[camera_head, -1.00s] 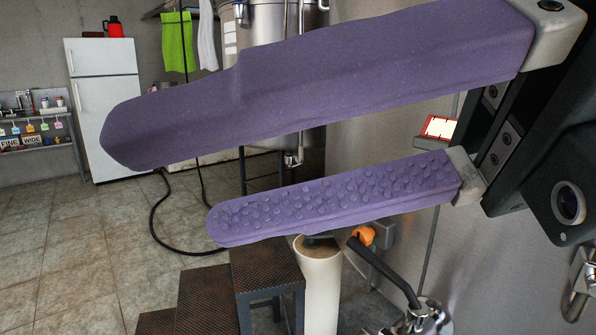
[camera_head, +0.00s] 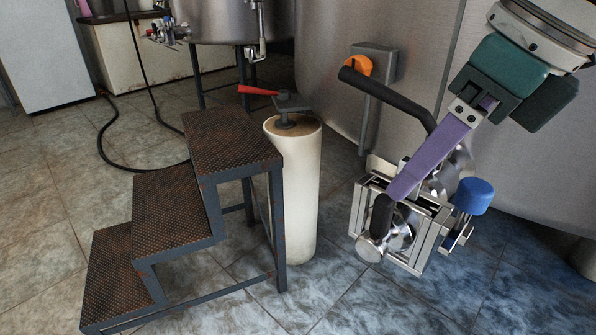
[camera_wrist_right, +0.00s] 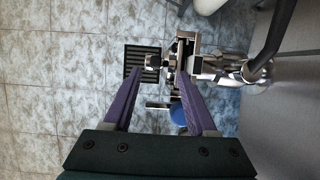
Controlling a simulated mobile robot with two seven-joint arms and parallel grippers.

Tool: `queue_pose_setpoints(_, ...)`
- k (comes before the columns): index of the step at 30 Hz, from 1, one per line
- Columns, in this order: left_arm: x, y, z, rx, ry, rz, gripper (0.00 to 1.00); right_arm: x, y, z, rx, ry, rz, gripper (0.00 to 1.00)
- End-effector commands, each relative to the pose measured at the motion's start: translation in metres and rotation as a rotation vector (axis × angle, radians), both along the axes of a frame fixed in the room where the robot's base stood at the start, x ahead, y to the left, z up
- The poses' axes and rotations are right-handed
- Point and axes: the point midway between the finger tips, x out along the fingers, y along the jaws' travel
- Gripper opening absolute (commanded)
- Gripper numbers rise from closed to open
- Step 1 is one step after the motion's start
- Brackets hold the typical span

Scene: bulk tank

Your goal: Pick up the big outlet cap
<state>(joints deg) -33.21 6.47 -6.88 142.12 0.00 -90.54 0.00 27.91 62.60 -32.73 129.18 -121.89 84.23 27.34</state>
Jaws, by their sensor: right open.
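The steel outlet fitting (camera_head: 425,240) is low in front of the big tank, with metal plates and a blue knob (camera_head: 474,195). A round shiny steel piece (camera_head: 374,247) at its front left looks like the big outlet cap; I cannot be sure. My right gripper (camera_head: 398,192) points down over the fitting, its purple fingers seen edge-on and partly covering it. In the right wrist view, the gripper (camera_wrist_right: 158,86) is open with its fingers apart. A steel end piece (camera_wrist_right: 154,62) shows ahead, between the finger lines. I cannot tell whether the fingers touch anything. My left gripper is out of view.
A black lever handle (camera_head: 390,95) stands above the fitting by the tank wall (camera_head: 420,40). A white cylinder (camera_head: 300,180) with a red-handled top and a rusty step stool (camera_head: 170,205) stand left. A floor grate (camera_wrist_right: 142,65) lies below. Tiles in front are clear.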

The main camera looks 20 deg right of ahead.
Motion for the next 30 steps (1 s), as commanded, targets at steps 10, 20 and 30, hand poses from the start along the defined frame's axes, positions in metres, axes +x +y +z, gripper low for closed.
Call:
queue_pose_setpoints(10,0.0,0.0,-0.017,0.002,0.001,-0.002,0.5,0.015,0.013,-0.045,0.002,0.001,0.002,0.57)
queue_pose_setpoints(20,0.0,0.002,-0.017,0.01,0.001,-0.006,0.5,0.016,0.013,-0.046,0.001,0.001,0.002,0.5)
queue_pose_setpoints(30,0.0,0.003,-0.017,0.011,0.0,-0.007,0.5,0.016,0.013,-0.045,0.001,0.001,0.002,0.11)
